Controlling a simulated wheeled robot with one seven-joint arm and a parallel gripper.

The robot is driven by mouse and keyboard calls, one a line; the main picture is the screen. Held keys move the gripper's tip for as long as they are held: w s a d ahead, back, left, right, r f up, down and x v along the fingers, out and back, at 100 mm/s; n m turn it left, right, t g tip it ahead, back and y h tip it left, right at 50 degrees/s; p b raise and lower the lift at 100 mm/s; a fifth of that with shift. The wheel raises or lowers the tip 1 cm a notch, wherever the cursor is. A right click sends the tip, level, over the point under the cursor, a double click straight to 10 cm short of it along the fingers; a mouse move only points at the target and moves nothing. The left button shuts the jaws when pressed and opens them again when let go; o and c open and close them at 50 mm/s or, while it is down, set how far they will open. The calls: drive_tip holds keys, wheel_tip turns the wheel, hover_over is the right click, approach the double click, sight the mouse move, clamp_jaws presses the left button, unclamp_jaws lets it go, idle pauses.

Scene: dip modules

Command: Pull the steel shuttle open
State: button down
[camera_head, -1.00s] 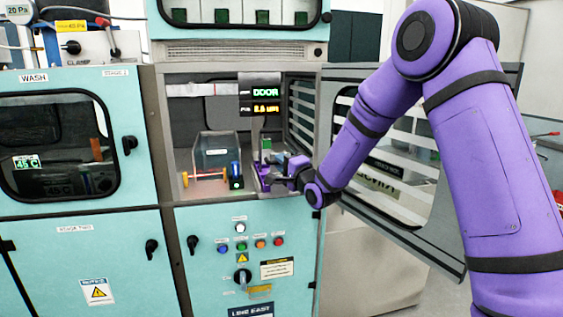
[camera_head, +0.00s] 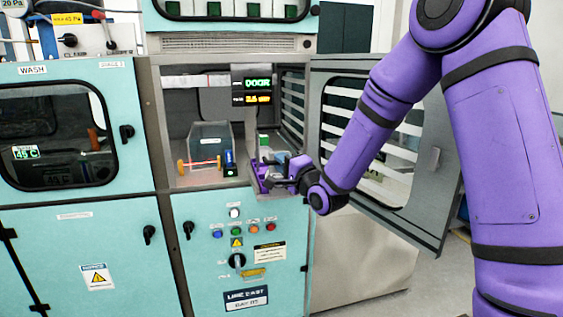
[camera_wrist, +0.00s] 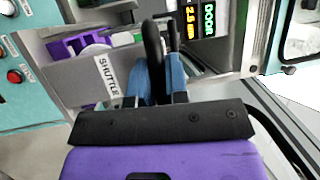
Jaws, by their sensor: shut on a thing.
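The steel shuttle (camera_wrist: 112,58) shows in the wrist view as a grey tray with a white SHUTTLE label (camera_wrist: 106,74). In the head view the shuttle (camera_head: 270,192) juts a little past the front sill of the open cabinet bay. A purple part (camera_wrist: 72,46) and white pieces lie in it. What is between the fingers is mostly hidden, apparently the shuttle's handle. In the head view my gripper (camera_head: 279,170) is at the bay's lower right.
The grey door (camera_head: 436,170) stands swung open to the right, close behind my arm. A display (camera_head: 257,90) reading DOOR hangs above the shuttle. A clear box (camera_head: 210,145) and an orange rod (camera_head: 183,166) sit in the bay. Buttons (camera_head: 236,231) line the panel below.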

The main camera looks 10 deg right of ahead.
drive_tip(key=c, duration=1.1)
unclamp_jaws()
drive_tip(key=shift+c, duration=0.2)
drive_tip(key=shift+s+d, duration=0.1)
drive_tip(key=v, duration=1)
drive_tip(key=shift+s, duration=0.3)
drive_tip(key=shift+d, duration=0.15)
